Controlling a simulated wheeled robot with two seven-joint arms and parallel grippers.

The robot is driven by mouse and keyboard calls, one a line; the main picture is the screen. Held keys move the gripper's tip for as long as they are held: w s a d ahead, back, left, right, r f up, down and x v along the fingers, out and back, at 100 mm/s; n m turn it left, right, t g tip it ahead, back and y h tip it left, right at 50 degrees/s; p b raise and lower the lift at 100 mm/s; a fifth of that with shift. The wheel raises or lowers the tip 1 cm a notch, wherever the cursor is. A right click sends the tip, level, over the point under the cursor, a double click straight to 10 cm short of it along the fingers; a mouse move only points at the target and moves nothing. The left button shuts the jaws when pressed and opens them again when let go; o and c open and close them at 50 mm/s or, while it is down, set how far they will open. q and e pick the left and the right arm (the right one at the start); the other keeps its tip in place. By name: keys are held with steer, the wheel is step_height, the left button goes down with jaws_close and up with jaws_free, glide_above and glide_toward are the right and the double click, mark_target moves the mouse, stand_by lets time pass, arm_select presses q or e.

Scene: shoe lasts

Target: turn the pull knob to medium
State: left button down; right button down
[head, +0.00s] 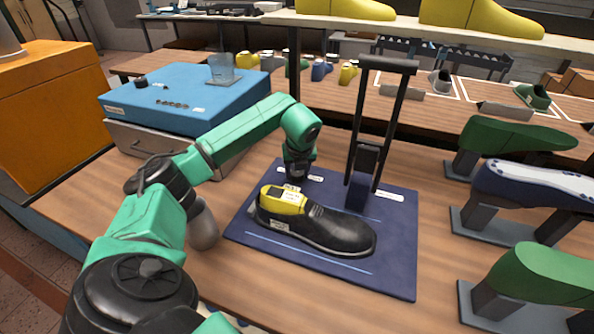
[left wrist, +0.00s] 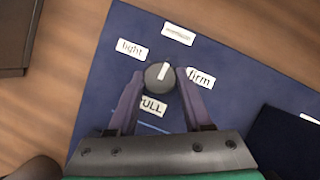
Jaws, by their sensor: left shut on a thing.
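The pull knob (left wrist: 157,80) is round and grey with a white pointer mark. It sits on the dark blue board (head: 402,255), which also shows in the left wrist view (left wrist: 95,95). Around it are the labels "light" (left wrist: 131,49), "firm" (left wrist: 201,78), "PULL" (left wrist: 152,106) and a blurred one (left wrist: 178,34), which seems to read "medium". The pointer mark points up and slightly right, roughly toward that blurred label. My left gripper (left wrist: 159,77) is shut on the knob, one finger on each side. In the head view my left gripper (head: 296,177) hides the knob. My right gripper is not in view.
A black shoe (head: 335,228) with a yellow last (head: 284,199) lies on the board in front of my left gripper. A tall black lever frame (head: 384,125) stands to its right. Green and blue lasts (head: 540,290) on stands line the right side. A blue case (head: 185,90) stands back left.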

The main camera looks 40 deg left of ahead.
arm_select(q)
steer(key=shift+r+n, duration=0.1)
steer(key=shift+n, duration=0.2)
steer(key=shift+c, duration=1.6)
jaws_free()
steer(key=v, duration=1.4)
steer(key=shift+d+r+b, duration=0.2)
steer(key=shift+r+b, duration=0.05)
steer(key=shift+b, duration=0.1)
